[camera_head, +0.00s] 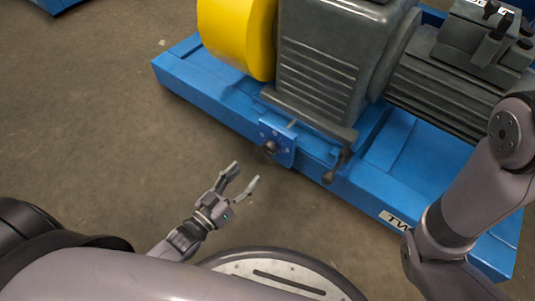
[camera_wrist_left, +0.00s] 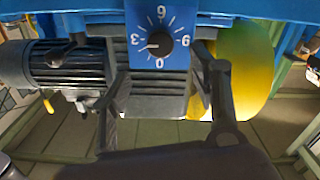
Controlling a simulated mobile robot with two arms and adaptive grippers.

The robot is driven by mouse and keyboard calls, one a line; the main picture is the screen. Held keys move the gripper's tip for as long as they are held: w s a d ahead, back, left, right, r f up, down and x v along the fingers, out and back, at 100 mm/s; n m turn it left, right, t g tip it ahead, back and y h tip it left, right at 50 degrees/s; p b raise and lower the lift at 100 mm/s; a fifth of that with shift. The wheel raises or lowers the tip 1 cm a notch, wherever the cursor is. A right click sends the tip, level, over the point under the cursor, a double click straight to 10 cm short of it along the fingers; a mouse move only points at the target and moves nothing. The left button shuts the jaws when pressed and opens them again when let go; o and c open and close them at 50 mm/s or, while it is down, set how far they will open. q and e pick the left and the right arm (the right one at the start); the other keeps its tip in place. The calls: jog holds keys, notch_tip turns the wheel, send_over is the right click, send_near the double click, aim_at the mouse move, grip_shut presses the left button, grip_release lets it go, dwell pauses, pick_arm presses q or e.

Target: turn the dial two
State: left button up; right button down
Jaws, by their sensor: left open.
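The dial is a dark round knob (camera_head: 270,148) on a small blue plate (camera_head: 284,141) at the front of the blue machine base. In the left wrist view the knob (camera_wrist_left: 158,45) sits on a plate with white ticks and the figures 0, 3, 6 and 9, seen upside down. Its pale pointer mark points left, near the 3 and slightly toward the 0. My left gripper (camera_head: 245,174) is open and empty, short of the dial and apart from it. Its dark fingers frame the plate in the wrist view. My right gripper is out of view.
The blue base (camera_head: 400,190) carries a yellow guard (camera_head: 237,35), a grey gearbox (camera_head: 325,60) and a motor (camera_head: 440,90). A dark handle (camera_head: 337,168) sticks out right of the dial. Letters starting "TW" show on the base. The floor before the dial is clear.

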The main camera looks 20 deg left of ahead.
aim_at(267, 151)
pick_arm(q)
jog(key=b+x, duration=0.4)
jog(key=x, duration=0.6)
jog(key=shift+f+b, duration=0.2)
jog(key=shift+b, duration=0.15)
jog(key=shift+w+d+r, duration=0.1)
jog(key=shift+w+d, duration=0.1)
jog(key=shift+w, duration=0.35)
jog(key=shift+c, duration=0.2)
jog(key=c, duration=1.1)
